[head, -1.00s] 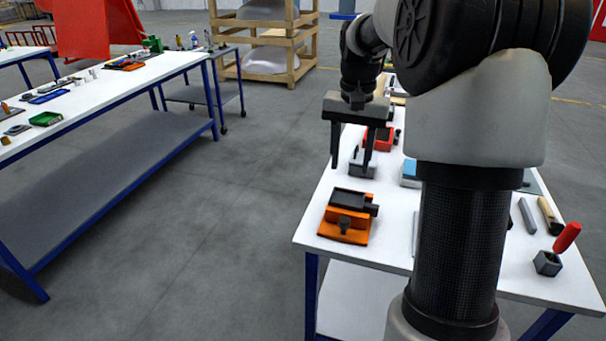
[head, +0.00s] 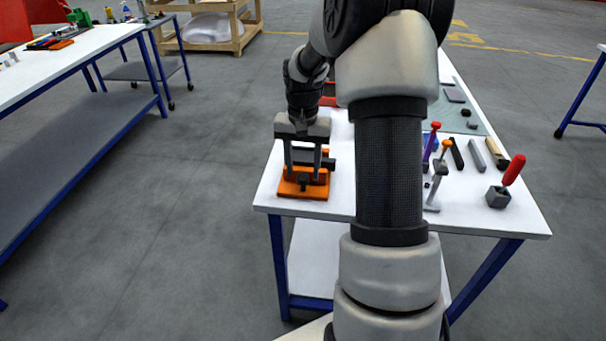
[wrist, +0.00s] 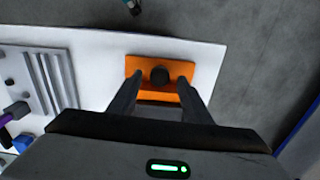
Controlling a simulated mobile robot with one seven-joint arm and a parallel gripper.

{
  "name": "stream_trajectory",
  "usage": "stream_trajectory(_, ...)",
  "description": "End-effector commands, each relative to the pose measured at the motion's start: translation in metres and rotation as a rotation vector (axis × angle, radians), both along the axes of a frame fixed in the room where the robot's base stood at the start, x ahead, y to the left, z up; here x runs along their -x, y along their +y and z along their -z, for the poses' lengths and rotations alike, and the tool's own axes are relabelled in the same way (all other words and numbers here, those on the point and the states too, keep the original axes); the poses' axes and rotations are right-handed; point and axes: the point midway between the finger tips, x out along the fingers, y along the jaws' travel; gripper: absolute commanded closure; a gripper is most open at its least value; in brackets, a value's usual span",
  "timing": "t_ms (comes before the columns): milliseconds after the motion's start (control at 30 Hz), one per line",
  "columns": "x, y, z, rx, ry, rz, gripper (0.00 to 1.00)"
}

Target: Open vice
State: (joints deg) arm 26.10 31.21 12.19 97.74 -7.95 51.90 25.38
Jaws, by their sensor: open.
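The vice has an orange base (head: 303,190) and dark upper parts, and it sits near the left front corner of the white table. My gripper (head: 304,176) points down over the vice with its fingers apart. In the wrist view, the vice's orange base (wrist: 152,66) and its dark round knob (wrist: 159,76) show between and beyond the open fingertips (wrist: 160,80). The fingers overlap the vice in both views; I cannot tell whether they touch it. My gripper body hides part of the vice in the wrist view.
Right of my arm on the white table (head: 345,203) are a grey block with a red-handled tool (head: 507,182), an orange-topped tool (head: 437,178) and several bars. A second workbench (head: 95,42) stands at the left. Open floor lies between them.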

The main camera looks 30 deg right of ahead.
Motion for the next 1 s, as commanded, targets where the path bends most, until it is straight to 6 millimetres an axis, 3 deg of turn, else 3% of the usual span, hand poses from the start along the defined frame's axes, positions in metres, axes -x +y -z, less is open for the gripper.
stream_trajectory(167,0.000,0.000,0.016,-0.001,0.001,0.000,0.55)
stream_trajectory(467,0.000,0.000,0.018,0.000,0.000,-0.001,0.55)
stream_trajectory(733,0.000,0.000,0.017,0.000,0.000,0.000,0.96)
stream_trajectory(1000,0.000,0.000,0.016,0.000,0.000,-0.031,0.96)
